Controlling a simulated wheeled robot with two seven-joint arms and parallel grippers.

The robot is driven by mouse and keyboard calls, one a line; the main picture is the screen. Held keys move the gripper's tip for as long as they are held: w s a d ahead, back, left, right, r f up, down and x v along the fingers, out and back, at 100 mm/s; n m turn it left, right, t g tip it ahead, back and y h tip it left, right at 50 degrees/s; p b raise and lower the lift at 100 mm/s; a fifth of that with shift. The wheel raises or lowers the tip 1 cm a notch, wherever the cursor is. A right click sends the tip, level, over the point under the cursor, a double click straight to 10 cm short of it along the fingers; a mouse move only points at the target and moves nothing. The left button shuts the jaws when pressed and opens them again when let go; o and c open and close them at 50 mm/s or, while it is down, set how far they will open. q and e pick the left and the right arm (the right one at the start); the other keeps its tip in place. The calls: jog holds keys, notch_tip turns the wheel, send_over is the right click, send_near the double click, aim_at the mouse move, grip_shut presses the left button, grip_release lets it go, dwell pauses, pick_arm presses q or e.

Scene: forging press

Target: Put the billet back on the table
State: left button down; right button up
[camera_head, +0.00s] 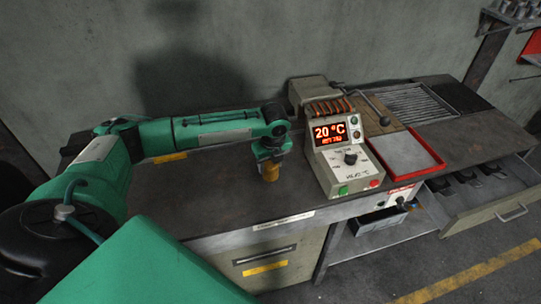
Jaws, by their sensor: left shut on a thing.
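My left gripper (268,157) points down over the table (225,190), just left of the heater unit. It is shut on the billet (270,172), a small orange-brown cylinder that stands upright below the fingers. The billet's lower end is at or very near the table top; I cannot tell whether it touches. The gripper hides the billet's upper part. My right gripper is not in view.
The heater (350,163) shows 20 °C and stands close to the right of the gripper. A red-rimmed tray (440,160) and a grate (408,101) lie further right. An open drawer (490,205) juts out at the front right. The table's left part is clear.

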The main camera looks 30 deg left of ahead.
aim_at(273, 166)
pick_arm(q)
jog(key=shift+w+f, duration=0.1)
jog(key=shift+f, duration=0.55)
jog(key=shift+f, duration=0.1)
jog(key=c, duration=0.7)
grip_release()
jog(key=shift+f, duration=0.1)
jog(key=shift+o, duration=0.2)
jog(key=shift+r, duration=0.25)
jog(key=r+b, duration=0.1)
jog(key=r, duration=0.2)
jog(key=d+r, duration=0.1)
jog(key=r, duration=0.3)
jog(key=r+b, duration=0.1)
jog(key=r, duration=0.2)
jog(key=shift+s+d+r+b, duration=0.15)
jog(key=shift+s+r+b, duration=0.15)
jog(key=shift+s, duration=0.1)
jog(key=shift+r, duration=0.55)
